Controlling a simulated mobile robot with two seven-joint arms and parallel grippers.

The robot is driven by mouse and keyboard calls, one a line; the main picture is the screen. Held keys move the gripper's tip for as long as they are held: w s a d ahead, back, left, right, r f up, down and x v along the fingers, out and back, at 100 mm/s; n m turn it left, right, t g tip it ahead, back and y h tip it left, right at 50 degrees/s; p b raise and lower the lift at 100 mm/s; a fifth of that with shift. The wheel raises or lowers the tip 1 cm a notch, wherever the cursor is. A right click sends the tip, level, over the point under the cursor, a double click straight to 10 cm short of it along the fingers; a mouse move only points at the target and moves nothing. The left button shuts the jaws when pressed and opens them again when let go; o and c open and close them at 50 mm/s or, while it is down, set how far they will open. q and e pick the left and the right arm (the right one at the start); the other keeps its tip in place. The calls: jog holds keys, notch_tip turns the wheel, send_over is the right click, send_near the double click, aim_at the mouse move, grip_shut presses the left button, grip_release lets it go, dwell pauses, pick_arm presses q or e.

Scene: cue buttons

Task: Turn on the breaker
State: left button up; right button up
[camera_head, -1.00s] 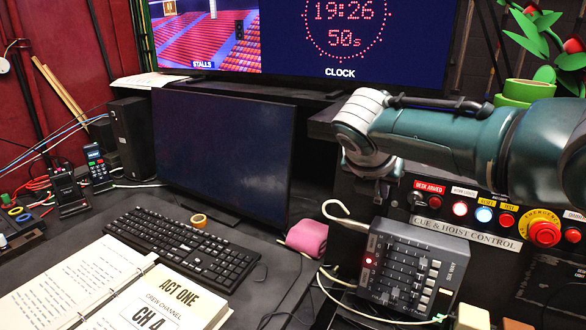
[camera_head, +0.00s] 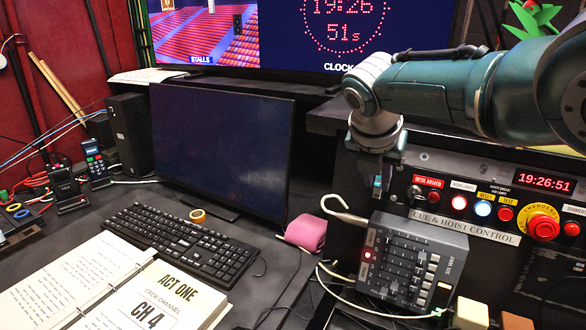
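My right gripper (camera_head: 379,183) points down in front of the left end of the cue and hoist control panel (camera_head: 440,160). It is seen from the side, so its opening cannot be made out, and no held thing shows. No part is legibly marked as a breaker. My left gripper is not in view.
A grey fader box (camera_head: 412,260) with cables stands below the gripper. A red clock display (camera_head: 544,181) sits on the panel.

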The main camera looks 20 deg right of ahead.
jog(key=o, duration=0.3)
jog(key=shift+p+v, duration=2.8)
jog(key=shift+v, duration=2.15)
